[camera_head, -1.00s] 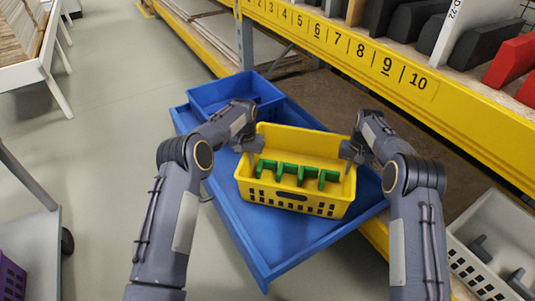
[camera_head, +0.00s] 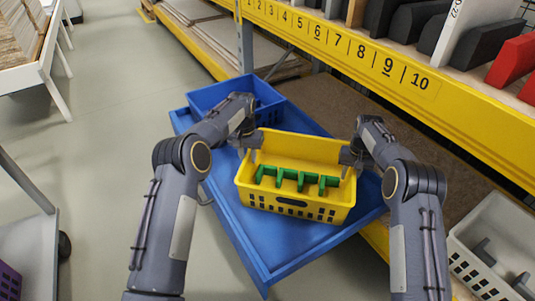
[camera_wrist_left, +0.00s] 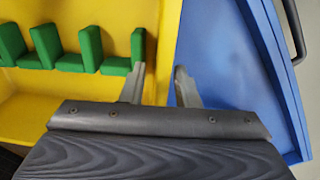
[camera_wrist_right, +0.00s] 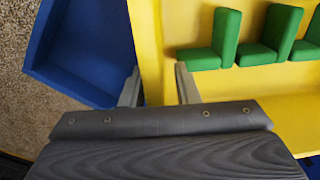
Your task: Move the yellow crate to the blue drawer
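The yellow crate (camera_head: 294,207) with green dividers (camera_head: 296,178) sits upright in the blue drawer (camera_head: 250,222), in its front part. My left gripper (camera_head: 247,142) is at the crate's left end wall and my right gripper (camera_head: 347,155) at its right end wall. In the left wrist view, the open fingers (camera_wrist_left: 158,85) straddle the yellow wall, one inside and one outside. In the right wrist view, the fingers (camera_wrist_right: 158,85) straddle the opposite wall, with a gap showing. The crate's underside is hidden.
A blue bin (camera_head: 236,95) stands at the drawer's back end. A yellow numbered shelf beam (camera_head: 390,68) runs along the right. A pale crate (camera_head: 490,245) lies at lower right. Open floor (camera_head: 120,90) lies to the left.

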